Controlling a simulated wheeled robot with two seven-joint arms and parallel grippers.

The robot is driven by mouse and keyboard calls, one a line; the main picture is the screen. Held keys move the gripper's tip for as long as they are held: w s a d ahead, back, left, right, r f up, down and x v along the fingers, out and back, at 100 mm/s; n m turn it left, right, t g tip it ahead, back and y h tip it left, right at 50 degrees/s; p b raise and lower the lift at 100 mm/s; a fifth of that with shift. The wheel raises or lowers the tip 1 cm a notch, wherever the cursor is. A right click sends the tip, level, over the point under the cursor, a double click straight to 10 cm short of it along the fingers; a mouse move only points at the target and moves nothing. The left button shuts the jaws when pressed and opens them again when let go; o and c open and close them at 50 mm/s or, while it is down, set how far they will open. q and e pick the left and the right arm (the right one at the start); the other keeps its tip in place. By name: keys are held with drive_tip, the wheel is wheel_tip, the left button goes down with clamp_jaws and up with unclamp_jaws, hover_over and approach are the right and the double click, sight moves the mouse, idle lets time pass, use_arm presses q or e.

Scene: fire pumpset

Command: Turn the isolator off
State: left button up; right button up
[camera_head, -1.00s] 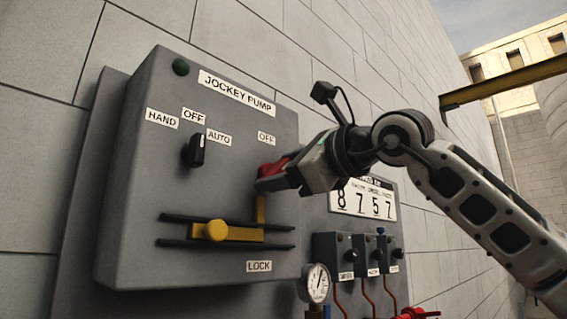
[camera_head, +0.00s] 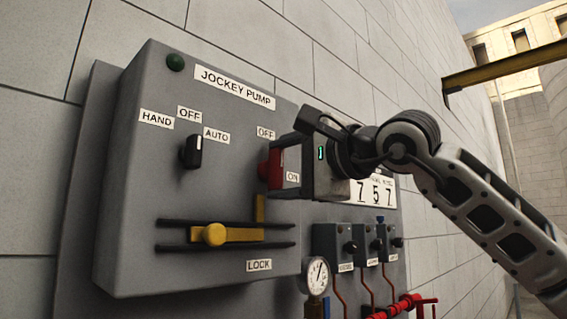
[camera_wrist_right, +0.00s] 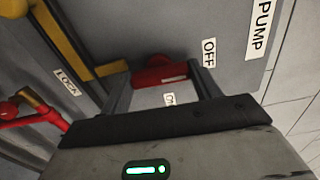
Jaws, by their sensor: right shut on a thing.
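The red isolator handle (camera_head: 274,168) is on the right part of the grey jockey pump panel (camera_head: 140,110). The OFF label (camera_head: 266,133) is just above it and the ON label (camera_head: 292,177) is to its right. My right gripper (camera_head: 276,166) is shut on the red handle. In the right wrist view the handle (camera_wrist_right: 160,76) lies between the two fingers of the right gripper (camera_wrist_right: 160,88), and the ON label there is partly hidden. The handle looks about upright in the head view. My left gripper is not in view.
A yellow sliding bar (camera_head: 235,234) with a knob sits on dark rails below, above the LOCK label (camera_head: 259,265). A selector knob (camera_head: 192,151) is at left. A pressure gauge (camera_head: 317,276), small boxes and red pipes (camera_head: 395,306) are at lower right. A yellow beam (camera_head: 510,73) is upper right.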

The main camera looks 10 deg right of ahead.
drive_tip(key=shift+n, duration=0.3)
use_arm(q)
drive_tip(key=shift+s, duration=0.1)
use_arm(e)
drive_tip(key=o, duration=1)
use_arm(q)
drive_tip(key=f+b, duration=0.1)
drive_tip(key=b, duration=0.2)
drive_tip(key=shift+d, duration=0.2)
use_arm(e)
drive_tip(key=v, duration=1.6)
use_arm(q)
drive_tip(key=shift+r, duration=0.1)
